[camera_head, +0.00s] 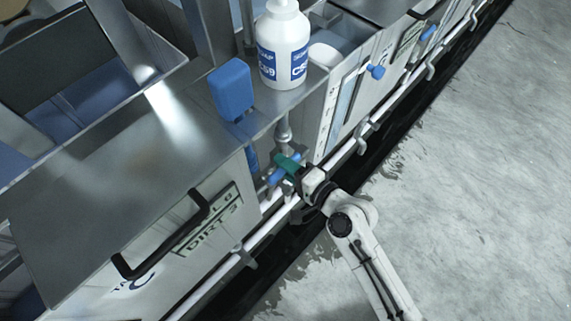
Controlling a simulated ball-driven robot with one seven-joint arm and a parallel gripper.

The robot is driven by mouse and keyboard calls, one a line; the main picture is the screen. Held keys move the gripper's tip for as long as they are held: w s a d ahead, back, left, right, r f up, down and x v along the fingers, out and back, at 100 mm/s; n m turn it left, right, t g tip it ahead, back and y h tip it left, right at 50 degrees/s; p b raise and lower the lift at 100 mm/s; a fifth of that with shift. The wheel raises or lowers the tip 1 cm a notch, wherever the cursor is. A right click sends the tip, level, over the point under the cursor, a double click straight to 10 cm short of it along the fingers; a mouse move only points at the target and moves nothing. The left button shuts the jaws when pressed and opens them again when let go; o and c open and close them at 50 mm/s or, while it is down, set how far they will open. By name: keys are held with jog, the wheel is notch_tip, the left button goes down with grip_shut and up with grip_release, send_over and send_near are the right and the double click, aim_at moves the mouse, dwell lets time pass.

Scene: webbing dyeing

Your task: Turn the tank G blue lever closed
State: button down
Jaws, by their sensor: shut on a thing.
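A blue lever (276,178) sits on the pipework in the gap between two tank fronts, below a blue box-shaped part. My gripper (287,168) reaches in from the lower right and is shut on this lever. A teal-green piece shows at the fingers, and they hide part of the lever. I cannot tell the lever's exact angle. The tank front (165,262) to the left carries a dark round letter, partly cut by the handle, which I cannot read surely as G.
A black handle (165,238) sticks out at left. Another blue lever (375,71) is farther along. White pipes run low along the fronts. The concrete floor (470,190) at right is clear.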

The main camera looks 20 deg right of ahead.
jog(key=c, duration=1)
grip_release()
jog(key=b+v, duration=0.2)
jog(key=v, duration=0.9)
jog(key=shift+w, duration=0.1)
jog(key=s+d+f+n+g+h, duration=0.2)
jog(key=s+f+n+g, duration=0.4)
jog(key=n+g, duration=0.3)
jog(key=s+d+n+g+h, duration=0.1)
jog(key=s+d, duration=0.1)
jog(key=s+d+n+g+h, duration=0.1)
jog(key=s+d+g+h, duration=0.1)
jog(key=s+d, duration=0.1)
jog(key=s+d+n+g+h+p, duration=0.1)
jog(key=s+d+n, duration=0.1)
jog(key=shift+s+d+r+h, duration=0.2)
jog(key=shift+s+r+h, duration=0.05)
jog(key=shift+h, duration=0.05)
